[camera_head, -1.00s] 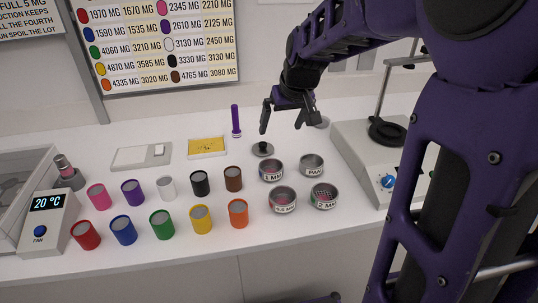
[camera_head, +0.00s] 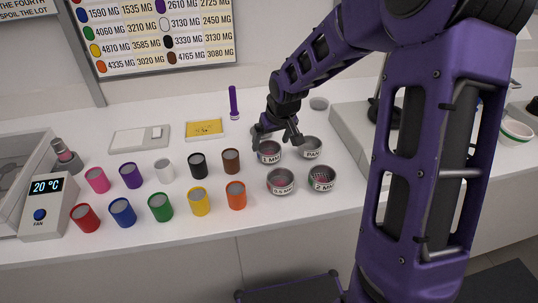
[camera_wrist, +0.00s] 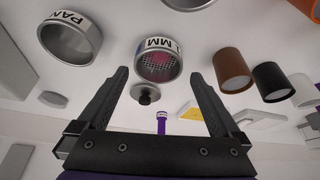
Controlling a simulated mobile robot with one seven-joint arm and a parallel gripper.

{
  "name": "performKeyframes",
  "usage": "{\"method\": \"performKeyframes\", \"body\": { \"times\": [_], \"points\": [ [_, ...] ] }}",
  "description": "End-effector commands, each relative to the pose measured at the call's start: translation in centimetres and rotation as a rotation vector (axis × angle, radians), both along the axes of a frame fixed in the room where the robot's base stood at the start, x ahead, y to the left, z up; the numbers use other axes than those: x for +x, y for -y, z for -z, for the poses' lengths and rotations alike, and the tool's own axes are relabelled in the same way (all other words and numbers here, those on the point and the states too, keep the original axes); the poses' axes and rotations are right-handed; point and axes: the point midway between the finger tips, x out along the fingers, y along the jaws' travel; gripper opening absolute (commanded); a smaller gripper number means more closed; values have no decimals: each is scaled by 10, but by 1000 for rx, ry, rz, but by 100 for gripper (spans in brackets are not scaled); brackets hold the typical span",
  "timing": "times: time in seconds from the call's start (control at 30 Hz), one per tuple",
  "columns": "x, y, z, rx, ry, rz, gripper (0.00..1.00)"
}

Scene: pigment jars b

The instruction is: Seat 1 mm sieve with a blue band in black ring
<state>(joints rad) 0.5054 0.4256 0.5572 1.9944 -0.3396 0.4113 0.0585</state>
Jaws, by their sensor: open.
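My gripper (camera_head: 277,139) is open and empty, just above and behind the sieve in the head view; the wrist view shows both fingers (camera_wrist: 158,75) spread apart. The black ring (camera_head: 373,111) on the stand at the right is mostly hidden behind my arm.
Close by stand the PAN cup (camera_head: 311,147), the 0.5 MM sieve (camera_head: 281,181) and the 2 MM sieve (camera_head: 322,178). A black-knobbed lid (camera_wrist: 147,94) lies behind the 1 MM sieve. Several coloured jars, such as the brown one (camera_head: 231,161), stand to the left.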

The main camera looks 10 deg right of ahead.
Motion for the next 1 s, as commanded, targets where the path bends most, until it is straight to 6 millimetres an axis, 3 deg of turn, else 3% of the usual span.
{"method": "performKeyframes", "body": {
  "times": [0.3,0.63,1.0],
  "points": [
    [15,-1,41,0,-2,-1,100],
    [19,-1,48,0,0,1,100],
    [19,-1,48,0,0,1,35]
  ]
}}
